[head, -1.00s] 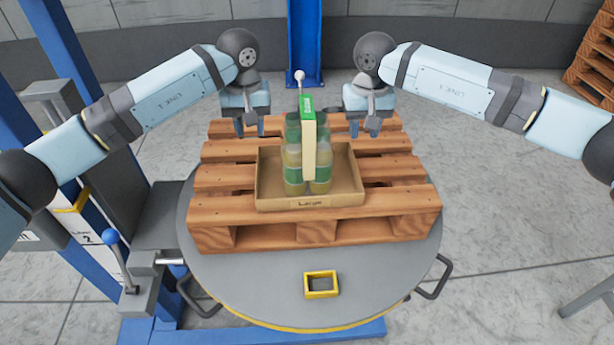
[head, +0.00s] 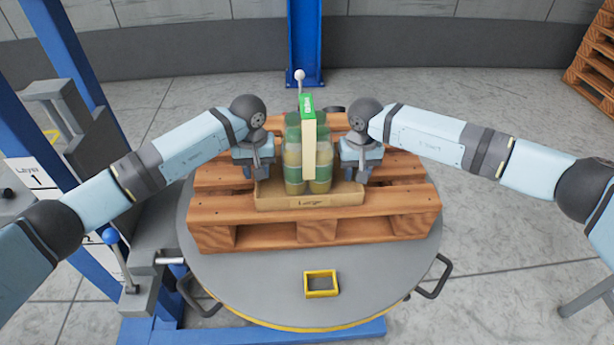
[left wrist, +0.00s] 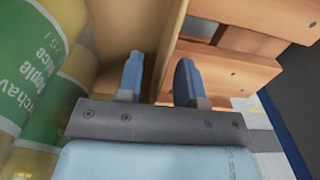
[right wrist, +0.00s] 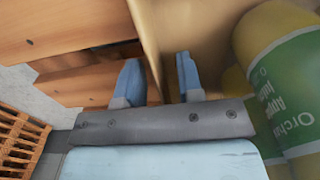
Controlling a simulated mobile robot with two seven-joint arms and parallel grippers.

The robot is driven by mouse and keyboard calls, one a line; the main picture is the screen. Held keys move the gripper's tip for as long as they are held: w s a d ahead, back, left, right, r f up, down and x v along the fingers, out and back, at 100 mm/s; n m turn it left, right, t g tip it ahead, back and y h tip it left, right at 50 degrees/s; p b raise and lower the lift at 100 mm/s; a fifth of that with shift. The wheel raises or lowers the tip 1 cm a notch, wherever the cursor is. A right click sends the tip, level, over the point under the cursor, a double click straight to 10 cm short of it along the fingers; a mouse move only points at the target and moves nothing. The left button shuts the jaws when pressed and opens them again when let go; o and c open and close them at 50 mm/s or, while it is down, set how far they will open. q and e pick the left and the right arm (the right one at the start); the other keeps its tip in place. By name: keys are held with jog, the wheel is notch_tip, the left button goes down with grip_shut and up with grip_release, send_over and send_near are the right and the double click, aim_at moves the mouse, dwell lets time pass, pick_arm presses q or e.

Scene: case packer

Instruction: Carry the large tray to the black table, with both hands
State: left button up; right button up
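The large tray (head: 275,203), a shallow tan box labelled "Large", rests on the wooden pallet in the head view and holds several green-and-yellow juice bottles (head: 293,165). My left gripper (head: 256,173) points down at the tray's left wall; in the left wrist view its fingers (left wrist: 160,82) stand apart on either side of the wall (left wrist: 168,45). My right gripper (head: 355,175) is at the right wall; in the right wrist view its fingers (right wrist: 158,80) are apart with the wall (right wrist: 158,40) between them. The black table is not identifiable.
The pallet (head: 412,212) sits on a round grey turntable (head: 250,290) with side handles. A yellow frame (head: 321,284) lies at its front. Blue posts (head: 305,45) rise behind and at left.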

pick_arm(q)
grip_shut()
pick_arm(e)
grip_shut()
pick_arm(q)
jog(key=shift+w+r, duration=0.1)
jog(key=shift+r, duration=0.1)
pick_arm(e)
jog(key=shift+w+r, duration=0.1)
jog(key=shift+r, duration=0.15)
